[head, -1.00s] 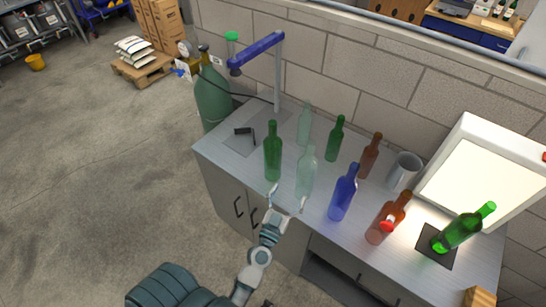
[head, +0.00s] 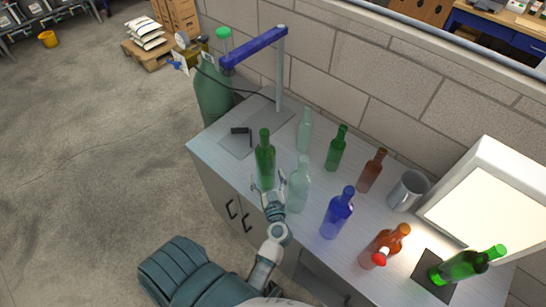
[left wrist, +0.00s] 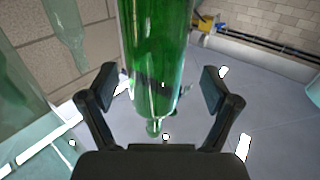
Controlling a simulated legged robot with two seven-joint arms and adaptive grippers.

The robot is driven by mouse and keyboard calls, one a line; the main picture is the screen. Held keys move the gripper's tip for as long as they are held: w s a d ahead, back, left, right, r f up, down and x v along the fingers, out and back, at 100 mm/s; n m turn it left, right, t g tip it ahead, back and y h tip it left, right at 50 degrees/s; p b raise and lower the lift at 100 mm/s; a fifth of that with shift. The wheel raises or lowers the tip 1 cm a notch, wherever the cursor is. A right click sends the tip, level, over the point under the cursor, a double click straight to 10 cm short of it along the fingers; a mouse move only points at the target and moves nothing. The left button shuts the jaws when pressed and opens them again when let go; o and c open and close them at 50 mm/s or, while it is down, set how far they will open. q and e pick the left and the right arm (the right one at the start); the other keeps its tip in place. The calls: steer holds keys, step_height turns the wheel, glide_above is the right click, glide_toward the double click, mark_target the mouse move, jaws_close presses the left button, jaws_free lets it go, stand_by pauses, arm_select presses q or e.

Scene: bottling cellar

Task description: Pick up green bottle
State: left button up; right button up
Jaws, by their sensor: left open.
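A green bottle (head: 265,163) stands upright near the front left of the counter. My left gripper (head: 269,196) is at its lower front in the head view. In the left wrist view the green bottle (left wrist: 157,55) fills the upper middle. The open fingers of my left gripper (left wrist: 161,90) stand to either side of it, with a visible gap at each finger. A second green bottle (head: 336,150) stands farther back. A bright green bottle (head: 466,265) leans at the right on a dark pad. My right gripper is not in view.
A pale clear bottle (head: 299,187) stands close to the right of my left gripper. A lit panel (head: 490,205) stands at right.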

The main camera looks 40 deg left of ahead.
arm_select(q)
steer(key=shift+w+a+f, duration=0.1)
steer(key=shift+w, duration=0.35)
steer(key=shift+x, duration=0.8)
steer(key=b+x, duration=0.1)
steer(key=x, duration=0.4)
steer(key=shift+w+a+f, duration=0.1)
steer(key=shift+w+a, duration=0.15)
steer(key=shift+w, duration=0.05)
steer(key=shift+c, duration=0.4)
steer(key=shift+d, duration=0.1)
steer(key=c, duration=1.2)
steer(key=shift+c, duration=0.8)
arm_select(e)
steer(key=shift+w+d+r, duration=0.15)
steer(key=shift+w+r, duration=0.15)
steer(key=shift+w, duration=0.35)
